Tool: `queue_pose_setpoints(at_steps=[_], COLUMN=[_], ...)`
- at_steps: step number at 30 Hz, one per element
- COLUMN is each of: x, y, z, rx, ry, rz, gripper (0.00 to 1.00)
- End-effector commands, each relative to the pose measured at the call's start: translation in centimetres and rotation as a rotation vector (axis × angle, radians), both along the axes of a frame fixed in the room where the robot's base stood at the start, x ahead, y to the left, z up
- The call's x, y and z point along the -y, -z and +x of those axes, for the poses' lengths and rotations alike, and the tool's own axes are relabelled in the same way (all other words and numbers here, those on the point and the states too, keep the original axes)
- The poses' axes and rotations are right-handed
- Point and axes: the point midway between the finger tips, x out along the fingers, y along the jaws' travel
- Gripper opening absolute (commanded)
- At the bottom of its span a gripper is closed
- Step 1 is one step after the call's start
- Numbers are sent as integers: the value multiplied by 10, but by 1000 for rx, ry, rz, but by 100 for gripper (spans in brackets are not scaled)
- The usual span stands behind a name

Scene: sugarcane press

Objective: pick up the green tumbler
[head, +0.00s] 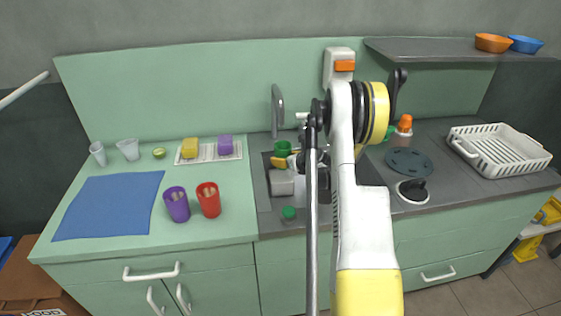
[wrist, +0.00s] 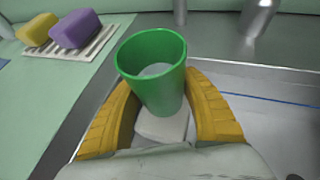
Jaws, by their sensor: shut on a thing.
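The green tumbler (wrist: 155,80) stands upright, open end up, between the two yellow fingers of my gripper (wrist: 160,90) in the wrist view. The fingers press on it from both sides, and my gripper is shut on it. In the head view the tumbler (head: 283,148) shows over the back left part of the sink, with my gripper (head: 287,156) around it. Its base is partly hidden, and I cannot tell whether it touches anything below.
The tap (head: 277,110) rises just behind the tumbler. A purple sponge (head: 225,145) and yellow sponge (head: 190,147) lie on a rack to the left. Purple (head: 177,205) and red (head: 208,200) cups stand left of the sink, near a blue mat (head: 110,205).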

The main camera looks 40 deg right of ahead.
Motion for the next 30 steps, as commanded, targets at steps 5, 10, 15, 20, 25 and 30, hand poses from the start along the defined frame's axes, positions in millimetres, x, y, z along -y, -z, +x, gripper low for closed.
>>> queue_pose_setpoints(at_steps=[5, 10, 15, 20, 25, 30], x=[21, 40, 57, 70, 81, 89], y=[-15, -28, -39, -48, -55, -60], z=[-11, -21, -30, -37, -42, -46], rx=[0, 0, 0, 0, 0, 1], ry=[2, 2, 2, 2, 0, 2], rz=[0, 0, 1, 0, 1, 1], gripper=[13, 13, 13, 13, 13, 13])
